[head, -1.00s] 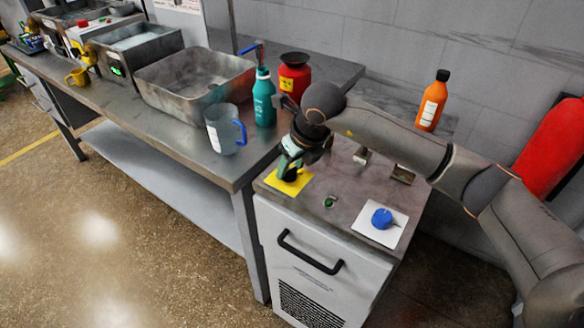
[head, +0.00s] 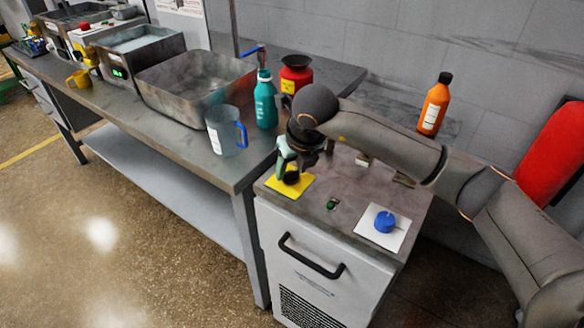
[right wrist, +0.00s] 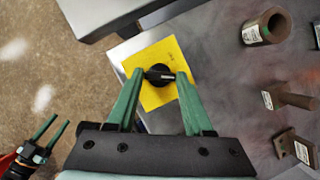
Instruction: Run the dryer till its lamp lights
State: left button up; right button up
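The dryer is taken to be the white cabinet (head: 325,255) with a grey top and a black handle. A black knob (right wrist: 159,74) stands on a yellow plate (head: 289,187) at the top's front left corner. My right gripper (head: 287,172) points down over this knob. In the right wrist view its green fingers (right wrist: 160,76) stand apart on either side of the knob; whether they touch it cannot be told. A small green round lamp or button (head: 332,204) sits nearby on the top. My left gripper (right wrist: 50,132) shows at lower left with fingers apart, empty.
A blue knob (head: 385,222) on a white plate sits right of the green part. The adjoining bench holds a clear jug (head: 222,135), a teal bottle (head: 265,105) and a metal basin (head: 165,105).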

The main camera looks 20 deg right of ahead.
jog(key=o, duration=0.4)
jog(key=shift+r, duration=0.1)
jog(key=v, duration=1.2)
jog(key=shift+r, duration=0.2)
